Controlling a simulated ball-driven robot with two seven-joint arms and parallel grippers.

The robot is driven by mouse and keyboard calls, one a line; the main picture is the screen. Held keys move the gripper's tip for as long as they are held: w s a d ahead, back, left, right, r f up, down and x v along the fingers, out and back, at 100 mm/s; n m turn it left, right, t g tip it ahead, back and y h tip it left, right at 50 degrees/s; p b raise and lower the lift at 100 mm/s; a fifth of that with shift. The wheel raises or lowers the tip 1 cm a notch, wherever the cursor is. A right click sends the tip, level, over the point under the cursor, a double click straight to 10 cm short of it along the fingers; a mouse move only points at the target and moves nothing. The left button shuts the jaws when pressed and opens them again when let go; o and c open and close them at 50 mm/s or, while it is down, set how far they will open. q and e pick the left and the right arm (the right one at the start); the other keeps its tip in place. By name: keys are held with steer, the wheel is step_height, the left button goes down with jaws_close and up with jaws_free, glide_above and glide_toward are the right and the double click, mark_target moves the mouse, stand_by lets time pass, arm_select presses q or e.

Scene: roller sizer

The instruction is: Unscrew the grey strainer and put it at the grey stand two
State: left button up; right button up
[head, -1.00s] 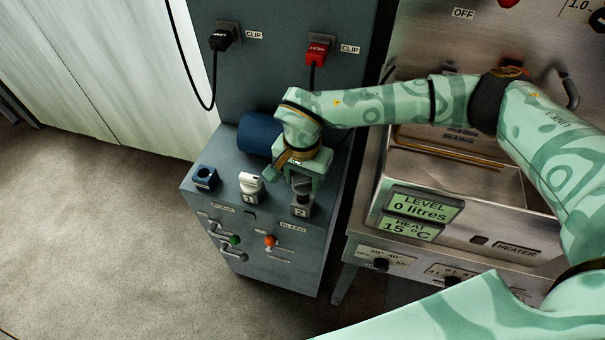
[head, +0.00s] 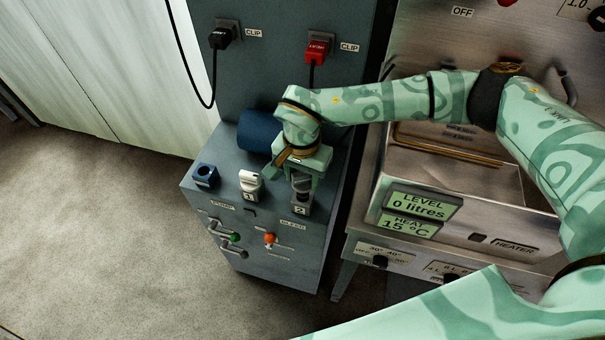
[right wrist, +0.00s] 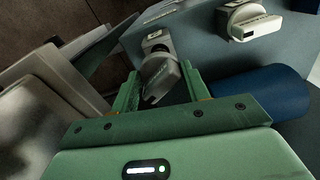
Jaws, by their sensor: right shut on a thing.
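My right gripper (head: 302,182) points down at the grey stand two (head: 300,209), the one marked 2, on the blue-grey cabinet. It is shut on the grey strainer (right wrist: 160,79), which shows between the two green fingers in the right wrist view. In the head view the grey strainer (head: 303,188) is partly hidden by the fingers, just over stand two. I cannot tell whether it is fully seated there. Stand two also shows in the right wrist view (right wrist: 155,37). My left gripper is not in view.
A white piece (head: 250,181) sits at stand one, left of my gripper. A blue holder (head: 205,175) is farther left. A blue cylinder (head: 259,132) stands out behind. A steel tank (head: 455,180) is on the right.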

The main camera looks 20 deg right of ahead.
mark_target(303, 182)
steer(key=shift+p, duration=0.3)
stand_by(0.5)
steer(key=shift+f+b, duration=1.35)
steer(key=shift+f, duration=1.1)
steer(key=shift+f, duration=0.2)
steer(key=shift+s+f+b, duration=0.2)
steer(key=shift+f+b, duration=0.1)
steer(key=shift+f, duration=0.1)
steer(key=shift+w+r+p, duration=0.1)
steer(key=shift+r+p, duration=0.55)
steer(key=shift+r, duration=0.1)
steer(key=shift+r+p, duration=1.1)
steer(key=shift+r, duration=0.5)
steer(key=shift+w+p, duration=0.1)
steer(key=shift+p, duration=0.3)
steer(key=shift+f+b, duration=0.8)
steer(key=shift+f, duration=0.7)
